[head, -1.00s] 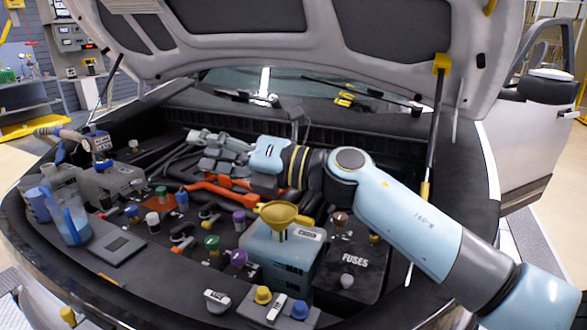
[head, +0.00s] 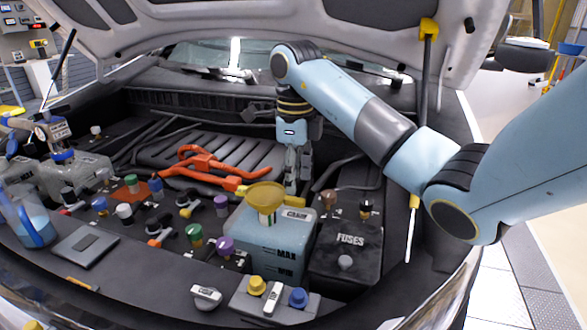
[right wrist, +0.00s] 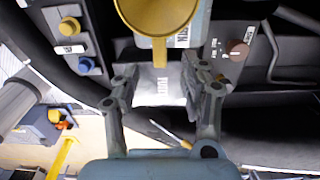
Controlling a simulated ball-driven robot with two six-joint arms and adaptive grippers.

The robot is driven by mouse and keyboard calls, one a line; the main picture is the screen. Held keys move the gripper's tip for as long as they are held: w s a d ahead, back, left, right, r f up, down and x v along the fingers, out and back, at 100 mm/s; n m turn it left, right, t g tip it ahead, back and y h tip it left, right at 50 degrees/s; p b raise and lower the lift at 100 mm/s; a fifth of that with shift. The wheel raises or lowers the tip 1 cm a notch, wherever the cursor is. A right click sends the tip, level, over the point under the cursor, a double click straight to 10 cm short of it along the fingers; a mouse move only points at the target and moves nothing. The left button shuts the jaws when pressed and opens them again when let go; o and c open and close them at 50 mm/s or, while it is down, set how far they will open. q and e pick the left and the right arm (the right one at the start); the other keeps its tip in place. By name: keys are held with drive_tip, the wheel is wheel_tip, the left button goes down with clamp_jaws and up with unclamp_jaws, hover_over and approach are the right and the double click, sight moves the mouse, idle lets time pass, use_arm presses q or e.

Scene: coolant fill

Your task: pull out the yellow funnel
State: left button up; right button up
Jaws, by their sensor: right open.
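The yellow funnel (head: 266,194) sits upright in the top of the pale blue coolant tank (head: 262,247). A yellow tab sticks out from its rim toward my right gripper. My right gripper (head: 293,188) points down close behind and to the right of the funnel. In the right wrist view the funnel (right wrist: 158,14) is at the top and its tab (right wrist: 159,52) lies between the fingertips of my right gripper (right wrist: 160,68). The fingers stand open, with gaps to the tab on both sides. The funnel's spout is mostly hidden. My left gripper is not in view.
A black fuse box (head: 346,254) stands right of the tank. A panel with yellow and blue knobs (head: 275,300) lies in front. Several coloured caps and an orange cable (head: 205,165) are to the left. The raised hood (head: 300,25) and its prop (head: 420,120) bound the space.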

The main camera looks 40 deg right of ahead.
sight(295, 199)
wheel_tip(295, 199, down, 5)
drive_tip(key=shift+f+p, duration=0.1)
drive_tip(key=shift+p, duration=0.35)
drive_tip(key=shift+f, duration=0.45)
drive_tip(key=shift+c, duration=0.2)
clamp_jaws()
drive_tip(key=c, duration=0.7)
unclamp_jaws()
clamp_jaws()
drive_tip(key=shift+r, duration=0.45)
